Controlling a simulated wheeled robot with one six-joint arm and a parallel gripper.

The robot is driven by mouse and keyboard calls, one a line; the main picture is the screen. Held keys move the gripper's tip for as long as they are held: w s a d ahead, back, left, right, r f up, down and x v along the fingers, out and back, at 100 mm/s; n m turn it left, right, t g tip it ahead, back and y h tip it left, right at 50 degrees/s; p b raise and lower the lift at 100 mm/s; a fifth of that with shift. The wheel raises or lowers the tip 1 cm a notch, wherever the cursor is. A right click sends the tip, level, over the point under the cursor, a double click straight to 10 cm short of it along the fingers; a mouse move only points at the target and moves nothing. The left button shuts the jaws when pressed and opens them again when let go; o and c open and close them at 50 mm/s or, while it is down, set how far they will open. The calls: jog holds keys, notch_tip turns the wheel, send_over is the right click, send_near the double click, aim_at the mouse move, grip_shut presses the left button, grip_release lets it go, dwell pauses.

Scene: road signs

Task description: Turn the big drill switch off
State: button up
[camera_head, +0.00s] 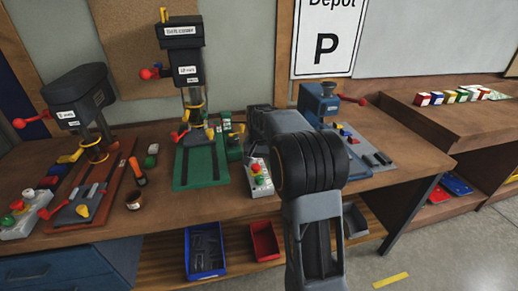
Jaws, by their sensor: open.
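Two drill presses stand on the wooden bench (330,195). The taller drill press (182,75), in the middle, is dark with white labels and a green base; the other drill press (78,98), at the left, has a reddish-brown base. A light control box (253,186) with red and green buttons sits right of the green base, partly hidden by my arm. Another control box (22,217) with red, green and white buttons lies at the front left. I cannot tell either switch's state. My arm reaches up in front of the bench; its gripper fingers are not visible.
A blue machine (318,103) with a red lever stands behind my arm. A blue bin (205,250) and a red bin (264,241) sit under the bench. Coloured blocks (450,97) line the right bench.

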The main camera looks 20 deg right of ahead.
aim_at(259, 177)
notch_tip(259, 177, up, 8)
jog(key=shift+f, duration=0.25)
dwell(0.5)
